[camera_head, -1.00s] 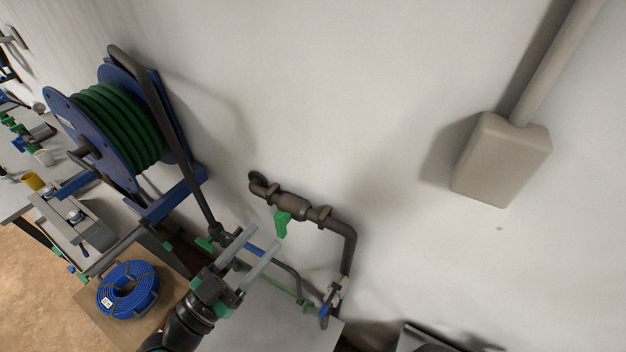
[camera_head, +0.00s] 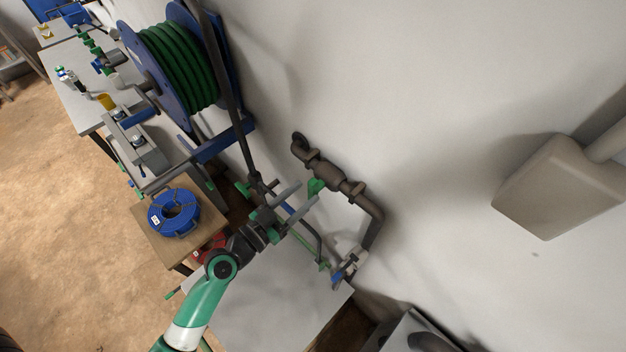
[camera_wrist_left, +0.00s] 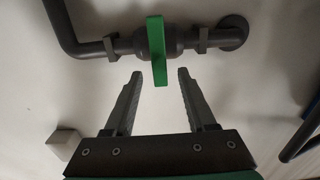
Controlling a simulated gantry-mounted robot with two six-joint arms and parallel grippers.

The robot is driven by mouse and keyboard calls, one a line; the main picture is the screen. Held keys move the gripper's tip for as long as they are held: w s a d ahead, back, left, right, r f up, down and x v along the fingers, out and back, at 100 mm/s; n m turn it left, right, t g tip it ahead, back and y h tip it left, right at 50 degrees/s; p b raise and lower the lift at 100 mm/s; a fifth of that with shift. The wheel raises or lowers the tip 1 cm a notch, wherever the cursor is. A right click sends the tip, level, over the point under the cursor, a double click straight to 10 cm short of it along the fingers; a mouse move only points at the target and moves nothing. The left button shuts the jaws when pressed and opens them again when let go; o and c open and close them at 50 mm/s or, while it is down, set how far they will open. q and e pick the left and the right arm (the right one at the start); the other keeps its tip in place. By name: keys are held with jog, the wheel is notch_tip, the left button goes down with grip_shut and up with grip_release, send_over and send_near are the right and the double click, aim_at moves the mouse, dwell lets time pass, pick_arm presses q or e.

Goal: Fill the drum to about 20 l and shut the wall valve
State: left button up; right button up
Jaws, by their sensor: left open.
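The wall valve (camera_head: 328,172) sits in a dark pipe on the pale wall, with a green lever (camera_head: 316,187). In the left wrist view the lever (camera_wrist_left: 157,50) stands across the pipe, its lower end pointing toward my gripper. My left gripper (camera_head: 306,193) is open and empty at the lever. In the left wrist view its fingertips (camera_wrist_left: 160,74) lie on either side of the lever's lower end, with gaps on both sides; depth is hard to tell. I cannot make out the drum or its water level. My right gripper is out of view.
A blue reel (camera_head: 165,65) with green hose stands left of the valve. A blue-handled fitting (camera_head: 347,268) is below the pipe. A beige wall box (camera_head: 555,190) is at right.

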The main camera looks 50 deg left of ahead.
aim_at(310, 189)
pick_arm(q)
jog(key=w, duration=0.4)
jog(key=shift+w, duration=0.1)
grip_shut()
